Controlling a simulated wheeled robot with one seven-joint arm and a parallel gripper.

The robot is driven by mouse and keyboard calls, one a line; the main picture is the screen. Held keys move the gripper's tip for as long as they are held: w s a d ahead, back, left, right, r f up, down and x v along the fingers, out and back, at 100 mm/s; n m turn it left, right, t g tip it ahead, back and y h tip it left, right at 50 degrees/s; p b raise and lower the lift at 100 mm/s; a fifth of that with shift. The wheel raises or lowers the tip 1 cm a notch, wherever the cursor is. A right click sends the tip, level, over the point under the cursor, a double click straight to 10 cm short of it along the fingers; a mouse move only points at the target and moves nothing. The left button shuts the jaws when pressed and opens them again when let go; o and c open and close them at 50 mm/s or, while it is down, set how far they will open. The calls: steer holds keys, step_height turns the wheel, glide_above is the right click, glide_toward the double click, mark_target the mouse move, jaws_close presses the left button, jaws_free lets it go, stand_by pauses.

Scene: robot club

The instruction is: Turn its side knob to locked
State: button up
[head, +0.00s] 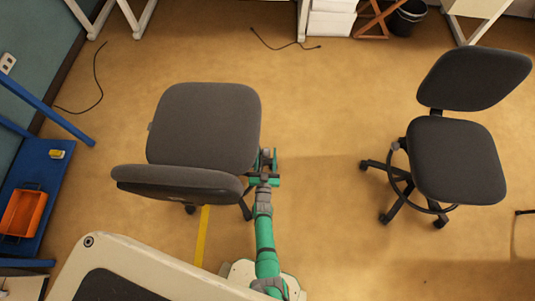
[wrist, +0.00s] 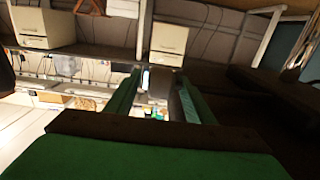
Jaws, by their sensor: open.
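A dark grey office chair (head: 205,125) stands left of centre in the head view, its backrest toward me. My green gripper (head: 265,158) is close beside the right edge of its seat, partly overlapped by the seat's edge. In the wrist view my gripper (wrist: 158,84) has its two green fingers apart. A short rounded piece (wrist: 158,80), pale grey with a dark part, shows between the fingertips; it may be the side knob. I cannot tell whether the fingers touch it, nor which setting it is at. No knob can be made out in the head view.
A second dark chair (head: 455,155) stands to the right, with open floor between. A blue bench (head: 40,170) with an orange tray (head: 22,212) is at the left. A pale cabinet top (head: 130,262) fills the lower left. Black cables (head: 285,46) lie on the floor.

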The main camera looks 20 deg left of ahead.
steer(key=shift+s+a, duration=0.1)
steer(key=shift+c, duration=0.2)
steer(key=c, duration=1)
steer(key=shift+d+r+g, duration=0.1)
steer(key=shift+d+g, duration=0.15)
steer(key=shift+g, duration=0.05)
steer(key=shift+w+d+g+h, duration=0.3)
steer(key=shift+g+h, duration=0.2)
steer(key=shift+g, duration=0.3)
steer(key=shift+a, duration=0.15)
steer(key=shift+d+g, duration=0.25)
steer(key=shift+g, duration=0.05)
steer(key=shift+s+a, duration=0.1)
steer(key=shift+a, duration=0.05)
steer(key=shift+s+a, duration=0.2)
steer(key=shift+a, duration=0.1)
steer(key=o, duration=1)
